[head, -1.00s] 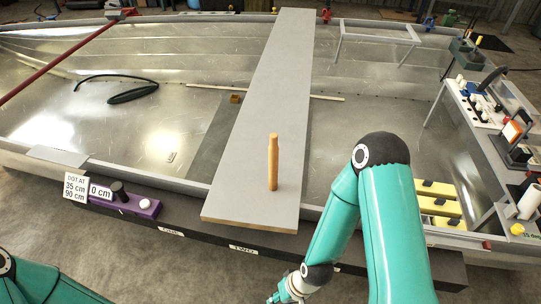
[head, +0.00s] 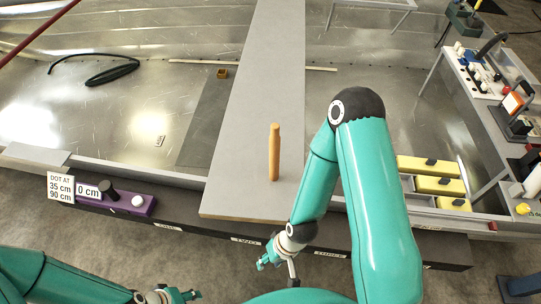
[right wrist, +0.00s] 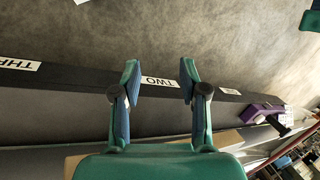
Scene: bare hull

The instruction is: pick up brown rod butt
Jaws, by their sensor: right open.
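My right gripper (head: 267,261) is in front of and below the plank's front edge, apart from the rod. The right wrist view shows this gripper (right wrist: 159,76) open and empty, its two fingers apart over the black ledge by the "TWO" label. The rod cannot be made out in the right wrist view. My left gripper (head: 182,297) is at the bottom edge of the head view, too small and cut off to judge its jaws.
The grey plank (head: 262,90) lies across the open metal hull. A purple block (head: 128,202) with a white ball and black knob sits on the dark ledge (head: 330,247) at left. Yellow boxes (head: 432,186) lie at right, beside a table (head: 488,95) of small items.

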